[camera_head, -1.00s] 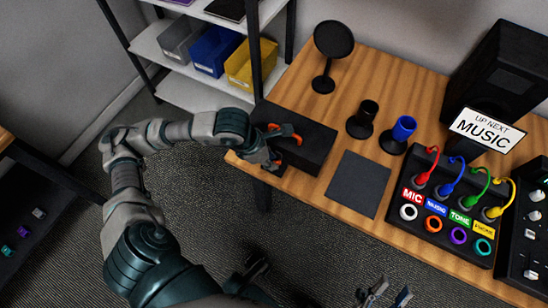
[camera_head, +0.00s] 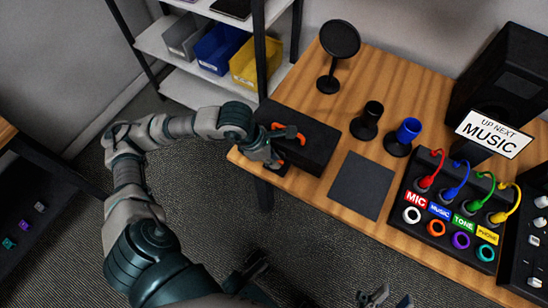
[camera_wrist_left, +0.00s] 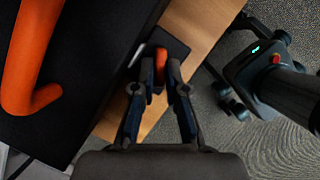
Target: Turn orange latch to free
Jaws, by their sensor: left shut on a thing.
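A black case (camera_head: 312,143) stands on the wooden table's left end, with an orange handle (camera_head: 288,131) on top. The small orange latch (camera_wrist_left: 160,60) is at its front edge, on a dark plate. In the left wrist view my left gripper (camera_wrist_left: 160,76) is shut on the latch, one finger on each side. In the head view the same gripper (camera_head: 276,163) is at the case's front left corner and partly hides the latch. My right gripper (camera_head: 388,299) shows only at the bottom edge, empty, its fingertips apart.
Right of the case are a dark square mat (camera_head: 360,185), a black cup-like holder (camera_head: 367,118), a blue-topped one (camera_head: 403,135) and a round-headed stand (camera_head: 335,55). Further right is a cable panel (camera_head: 450,210) with coloured plugs. A shelf with bins (camera_head: 218,48) stands behind.

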